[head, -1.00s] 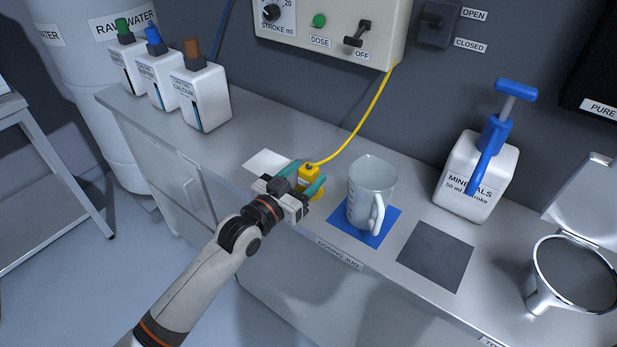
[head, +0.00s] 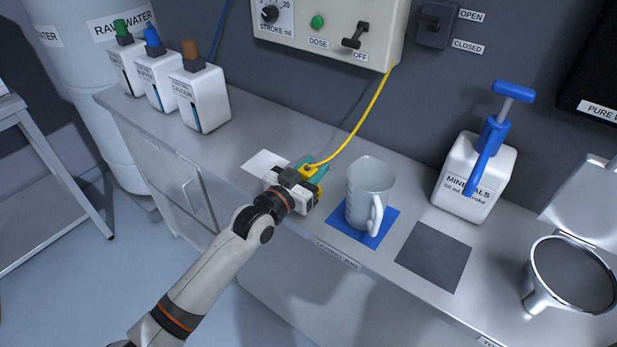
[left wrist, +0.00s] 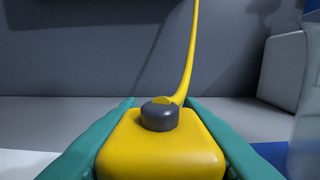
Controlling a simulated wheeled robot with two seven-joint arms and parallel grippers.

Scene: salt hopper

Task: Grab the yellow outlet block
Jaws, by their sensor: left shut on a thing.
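The yellow outlet block (left wrist: 160,153) fills the lower middle of the left wrist view, with a dark round cap on top and a yellow hose (left wrist: 188,55) rising from it. In the head view the block (head: 308,170) is mostly hidden by my left gripper (head: 312,174). The green fingers stand on either side of the block and are shut on it, low over the counter. The yellow hose runs up from it to the control box. My right gripper is not in view.
A clear jug (head: 369,190) stands on a blue mat (head: 343,222) just right of the block. A white mat (head: 264,164) lies to its left. Bottles (head: 199,97) stand farther left; a minerals pump (head: 475,177) and a grey mat (head: 433,257) are to the right.

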